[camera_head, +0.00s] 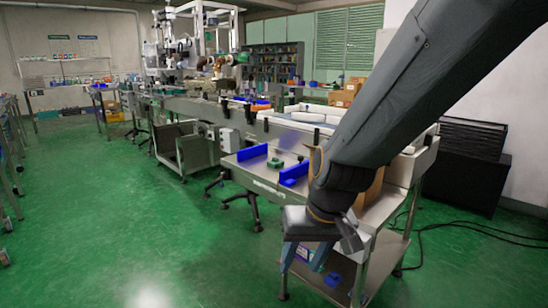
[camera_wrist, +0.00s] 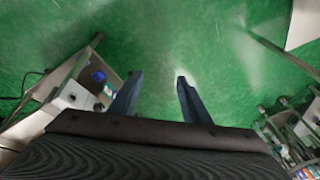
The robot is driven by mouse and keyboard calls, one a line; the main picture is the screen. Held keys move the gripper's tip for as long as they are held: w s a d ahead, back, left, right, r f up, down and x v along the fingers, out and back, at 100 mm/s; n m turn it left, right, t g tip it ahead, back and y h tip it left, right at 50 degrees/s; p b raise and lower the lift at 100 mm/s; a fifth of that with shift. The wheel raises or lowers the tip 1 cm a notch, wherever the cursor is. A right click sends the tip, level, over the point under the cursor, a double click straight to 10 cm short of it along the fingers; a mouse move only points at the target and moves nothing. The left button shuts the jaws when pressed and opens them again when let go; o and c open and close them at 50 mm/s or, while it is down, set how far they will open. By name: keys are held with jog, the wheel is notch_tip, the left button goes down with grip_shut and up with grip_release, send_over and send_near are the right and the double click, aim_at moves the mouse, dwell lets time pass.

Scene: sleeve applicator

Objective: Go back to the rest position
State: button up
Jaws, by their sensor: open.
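My gripper (camera_head: 318,272) hangs at the end of my arm in the head view, in front of the steel work table (camera_head: 262,186). In the wrist view, my gripper (camera_wrist: 160,82) has its two fingers apart with only green floor between them. It is open and empty. My arm comes down from the upper right of the head view and hides part of the table and what is on it.
Blue brackets (camera_head: 252,153) and a small green block (camera_head: 275,163) are on the table. A steel cart (camera_head: 183,148) stands to its left. Black crates (camera_head: 470,165) and floor cables (camera_head: 450,228) are at right. The green floor (camera_head: 120,220) at left is clear.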

jog(key=s+d+r+g+h, duration=0.1)
jog(key=s+d, duration=0.2)
jog(key=s, duration=0.3)
jog(key=s+d+r+g, duration=0.1)
jog(key=s+d+g, duration=0.1)
jog(key=s+d, duration=0.3)
jog(key=d+r+m+h+p, duration=0.1)
jog(key=d+r+p, duration=0.4)
jog(key=p, duration=0.8)
jog(key=shift+s+d+r+m+p, duration=0.25)
jog(key=shift+s+r+m+p, duration=0.15)
jog(key=shift+r, duration=0.55)
